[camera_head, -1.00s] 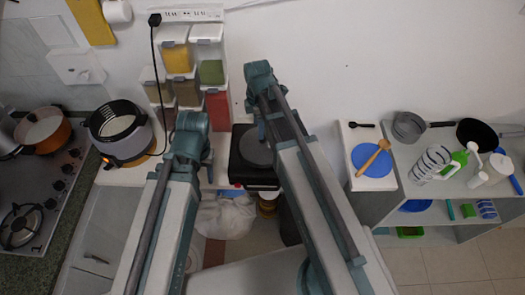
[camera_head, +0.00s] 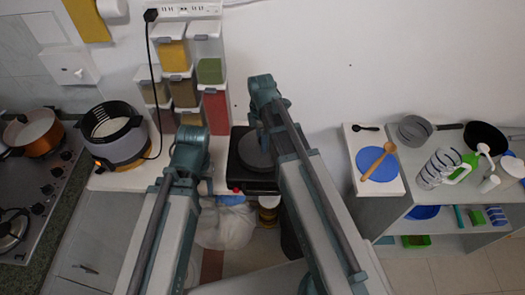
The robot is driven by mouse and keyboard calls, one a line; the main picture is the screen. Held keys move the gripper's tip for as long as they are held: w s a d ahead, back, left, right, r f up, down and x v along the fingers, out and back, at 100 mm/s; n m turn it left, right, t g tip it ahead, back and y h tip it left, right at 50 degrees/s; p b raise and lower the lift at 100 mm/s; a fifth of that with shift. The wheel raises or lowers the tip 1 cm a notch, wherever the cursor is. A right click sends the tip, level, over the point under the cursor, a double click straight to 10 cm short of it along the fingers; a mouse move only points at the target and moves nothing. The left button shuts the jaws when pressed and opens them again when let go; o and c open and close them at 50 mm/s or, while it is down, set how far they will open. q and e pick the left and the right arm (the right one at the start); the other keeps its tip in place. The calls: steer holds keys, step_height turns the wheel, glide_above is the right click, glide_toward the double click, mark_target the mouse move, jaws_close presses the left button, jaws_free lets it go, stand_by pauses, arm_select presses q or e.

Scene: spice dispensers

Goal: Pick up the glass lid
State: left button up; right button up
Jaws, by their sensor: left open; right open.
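I cannot make out a glass lid for certain in the head view. A round cooker (camera_head: 117,147) with a black rim and pale centre stands on the white counter at the left. A dark square hotplate (camera_head: 247,158) with a grey round top sits at the back centre, partly hidden by my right arm. My two arms reach up from the bottom of the view, the left one ending left of the hotplate and the right one in front of it. Neither gripper's fingers show; the arm links hide them.
Spice dispensers (camera_head: 210,70) hang on the back wall above the counter. A stove with an orange pot (camera_head: 38,135) is at the far left. At the right, a white shelf unit holds a blue disc (camera_head: 370,158), a wooden spoon, pans and bottles. Floor shows at lower right.

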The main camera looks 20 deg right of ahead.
jaws_close()
stand_by(1.4)
